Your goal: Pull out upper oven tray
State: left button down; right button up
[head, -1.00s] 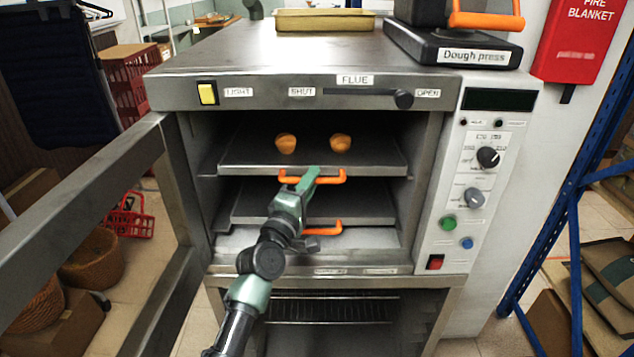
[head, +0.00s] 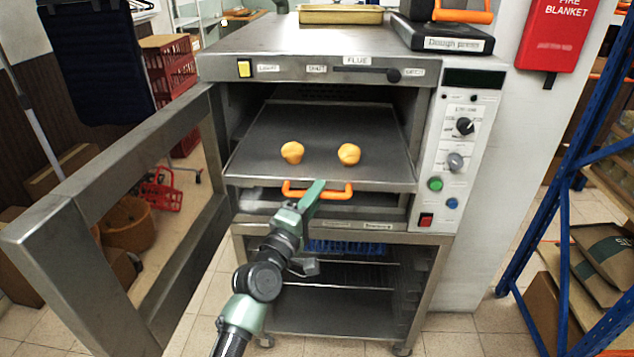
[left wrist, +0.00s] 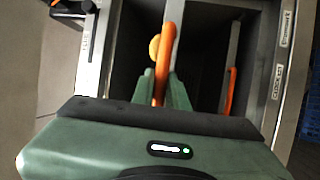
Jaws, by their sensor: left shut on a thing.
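The upper oven tray (head: 320,125) is a flat grey sheet that sticks out of the open oven (head: 440,90) toward me. Two small golden buns, a left one (head: 292,152) and a right one (head: 349,154), rest on it. Its orange handle (head: 335,191) is on the front edge. My left gripper (head: 312,192) is shut on this handle; in the left wrist view its green fingers (left wrist: 163,88) lie on either side of the orange bar (left wrist: 168,50). The lower tray is mostly hidden below, and its orange handle (left wrist: 231,92) shows in the left wrist view. My right gripper is out of view.
The oven door (head: 110,200) stands open on the left, beside my left arm. A blue rack (head: 560,190) stands at the right. A rack compartment (head: 335,305) is under the oven. A dough press (head: 445,35) and a tan pan (head: 340,15) sit on top.

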pick_arm(q)
jog(key=shift+s, duration=0.9)
jog(key=c, duration=1.4)
grip_release()
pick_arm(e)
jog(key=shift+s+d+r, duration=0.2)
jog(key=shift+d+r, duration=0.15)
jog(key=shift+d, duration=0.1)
pick_arm(q)
jog(key=b+v, duration=0.1)
jog(key=v, duration=0.6)
jog(key=shift+s+a, duration=0.15)
jog(key=shift+s, duration=0.2)
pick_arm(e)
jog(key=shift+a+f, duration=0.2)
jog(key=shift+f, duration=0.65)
